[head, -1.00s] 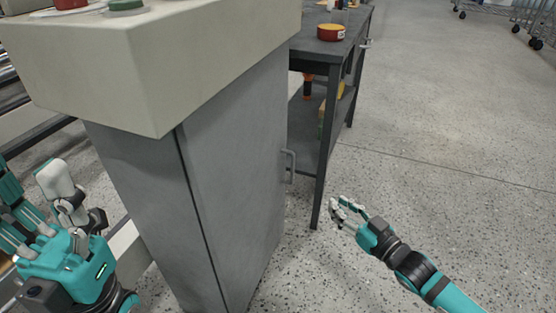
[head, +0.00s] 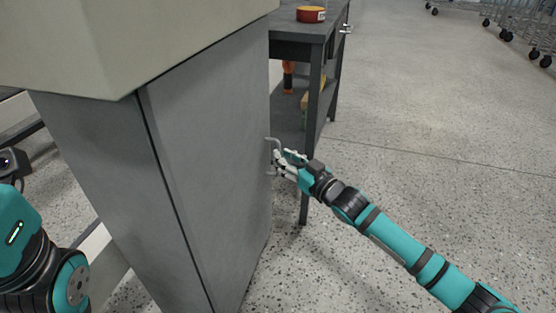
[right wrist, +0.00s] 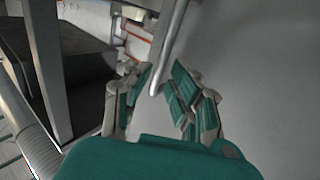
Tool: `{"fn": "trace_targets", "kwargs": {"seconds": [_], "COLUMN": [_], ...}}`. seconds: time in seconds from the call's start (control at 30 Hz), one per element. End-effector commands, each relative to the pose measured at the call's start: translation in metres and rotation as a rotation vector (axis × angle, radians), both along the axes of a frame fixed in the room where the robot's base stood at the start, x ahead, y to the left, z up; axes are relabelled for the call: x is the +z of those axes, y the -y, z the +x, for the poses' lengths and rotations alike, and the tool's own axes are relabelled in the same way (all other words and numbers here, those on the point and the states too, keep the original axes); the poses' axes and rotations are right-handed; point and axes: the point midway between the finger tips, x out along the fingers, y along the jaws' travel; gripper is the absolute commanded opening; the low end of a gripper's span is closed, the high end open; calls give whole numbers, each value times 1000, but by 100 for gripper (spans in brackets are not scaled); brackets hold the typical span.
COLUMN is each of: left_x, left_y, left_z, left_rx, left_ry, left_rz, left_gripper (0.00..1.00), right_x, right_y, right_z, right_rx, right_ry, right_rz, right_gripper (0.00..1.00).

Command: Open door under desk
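The grey cabinet door (head: 205,150) under the desk is closed flush against its frame in the head view. Its metal handle (head: 270,143) is a vertical bar near the far right edge. My right gripper (head: 281,160) is at the handle. In the right wrist view, the handle (right wrist: 172,45) runs down between the parted fingers of my right gripper (right wrist: 162,88), with a gap visible around it. The fingers are open and do not look closed on it. My left arm shows at the left edge of the head view; its fingers are out of frame.
The beige desk top (head: 140,35) overhangs the cabinet. A dark metal table (head: 310,105) stands just behind the handle, its front leg close to my right gripper. A red tin (head: 311,14) sits on it. Open speckled floor (head: 430,170) lies to the right.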

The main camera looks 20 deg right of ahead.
Motion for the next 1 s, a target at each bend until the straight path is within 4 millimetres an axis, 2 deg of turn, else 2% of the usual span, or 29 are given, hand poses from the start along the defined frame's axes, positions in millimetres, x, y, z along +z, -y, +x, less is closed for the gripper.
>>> {"fn": "trace_targets", "kwargs": {"seconds": [0.1,0.2,0.57,0.6,0.77,1.0], "left_x": [0,3,6,6,6,6], "left_y": [0,1,1,1,1,1], "left_z": [-7,-10,-13,-13,-13,-13], "left_rx": [1,2,2,2,2,2], "left_ry": [31,44,51,51,52,53], "left_rz": [1,1,3,3,3,3], "left_gripper": [62,62,62,62,62,62], "right_x": [-2,-1,0,0,0,0], "right_y": [-6,-10,-12,-12,-12,-12], "right_z": [16,24,30,30,29,29], "right_rx": [0,0,0,0,0,0], "right_ry": [3,2,0,0,0,0], "right_rz": [0,0,-1,-1,-1,-1], "right_gripper": [21,21,21,20,0,0]}}
